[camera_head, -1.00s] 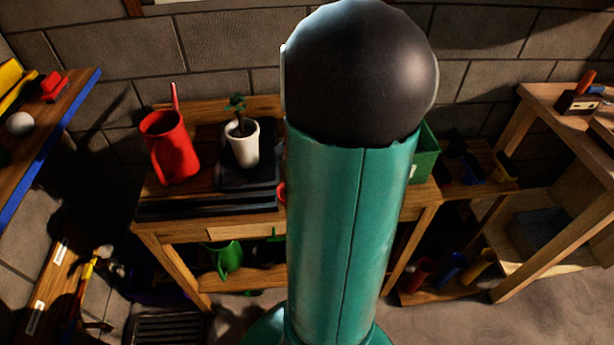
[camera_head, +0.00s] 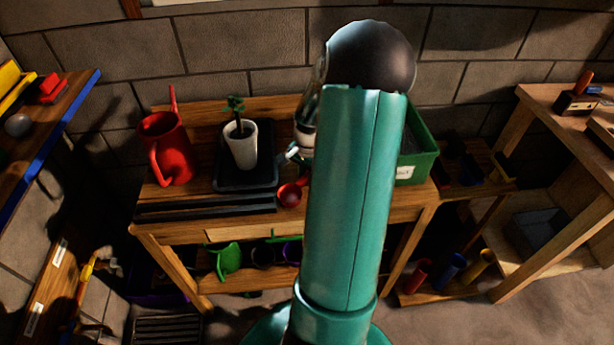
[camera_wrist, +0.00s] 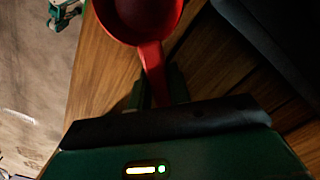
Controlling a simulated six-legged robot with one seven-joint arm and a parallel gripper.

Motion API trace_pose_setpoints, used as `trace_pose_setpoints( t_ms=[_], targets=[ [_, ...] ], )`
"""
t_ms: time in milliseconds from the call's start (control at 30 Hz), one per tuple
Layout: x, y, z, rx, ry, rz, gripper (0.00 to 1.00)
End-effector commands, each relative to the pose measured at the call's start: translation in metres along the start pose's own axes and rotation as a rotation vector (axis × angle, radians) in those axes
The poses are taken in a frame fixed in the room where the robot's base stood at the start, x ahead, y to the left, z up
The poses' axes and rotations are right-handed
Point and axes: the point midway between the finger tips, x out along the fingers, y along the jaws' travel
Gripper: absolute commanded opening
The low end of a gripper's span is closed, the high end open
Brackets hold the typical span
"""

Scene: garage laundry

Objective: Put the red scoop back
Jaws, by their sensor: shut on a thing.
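The red scoop (camera_head: 291,194) shows in the head view at the front of the wooden bench, just left of my arm and right of the black tray. In the wrist view the scoop (camera_wrist: 150,20) has its round bowl at the top and its handle running down between my fingers. My gripper (camera_wrist: 158,88) is shut on that handle. My arm hides the fingers and part of the scoop in the head view. I cannot tell whether the scoop touches the bench top.
A white plant pot (camera_head: 241,146) stands on the black tray (camera_head: 232,184), with a red watering can (camera_head: 170,160) to its left. A labelled green bin (camera_head: 420,165) stands at the bench's right end. The lower shelf holds a green watering can (camera_head: 229,260) and pots.

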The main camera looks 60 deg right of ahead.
Motion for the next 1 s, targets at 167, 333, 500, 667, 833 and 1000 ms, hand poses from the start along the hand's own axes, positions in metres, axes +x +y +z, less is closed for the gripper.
trace_pose_setpoints(
  t_ms=[167,333,500,667,833,1000],
  targets=[
    [0.0,0.0,0.0,-0.001,0.0,0.0,0.0],
    [0.002,0.0,0.0,-0.001,0.0,0.0,0.29],
    [0.002,0.0,0.0,-0.001,0.0,0.0,0.41],
    [0.002,0.0,0.0,-0.001,0.0,0.0,0.41],
    [-0.009,0.0,0.0,0.0,0.002,0.001,0.41],
    [-0.04,-0.001,0.0,-0.001,0.005,-0.001,0.41]
  ],
)
